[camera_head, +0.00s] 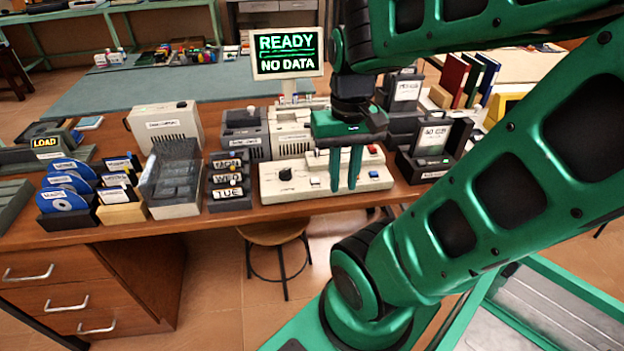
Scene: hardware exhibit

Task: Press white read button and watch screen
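The screen (287,53) stands at the back of the desk and reads "READY" and "NO DATA" in lit letters. A cream control panel (269,188) lies on the desk in front of it. It carries a black knob (285,174), a small whitish button (315,182) with a bluish tint, a red button (372,148) and a blue button (374,174). I cannot read which one is labelled read. My gripper (343,188) points down over the panel, just right of the whitish button. Its two green fingers are parallel with a narrow empty gap. They hide part of the panel.
Grey devices (245,131) stand behind the panel. The day-labelled cartridge rack (227,180), a grey bin (172,180) and blue discs (66,186) are to its left. A dark "40 GB" unit (433,140) is to its right. A stool (275,234) stands below the desk's front edge.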

